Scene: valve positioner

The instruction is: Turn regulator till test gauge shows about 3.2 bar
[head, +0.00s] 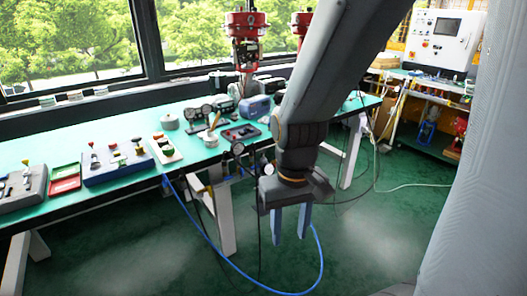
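My gripper (291,234) hangs in front of the table's front edge, with its two blue fingers pointing down and apart; nothing shows between them. A small round gauge (238,148) sits at the table's front edge, left of my gripper. A second small round part (268,169), perhaps another gauge, shows just left of my wrist. The regulator cannot be told apart for sure among these small parts, and my arm hides part of the area. No gauge reading is legible from here.
The green-topped table (130,133) holds several valve blocks and a red tray (65,178). A red actuator (246,30) stands at the back. A blue hose (215,248) loops down over the floor. A white cabinet (446,40) stands at the far right. The floor in front is open.

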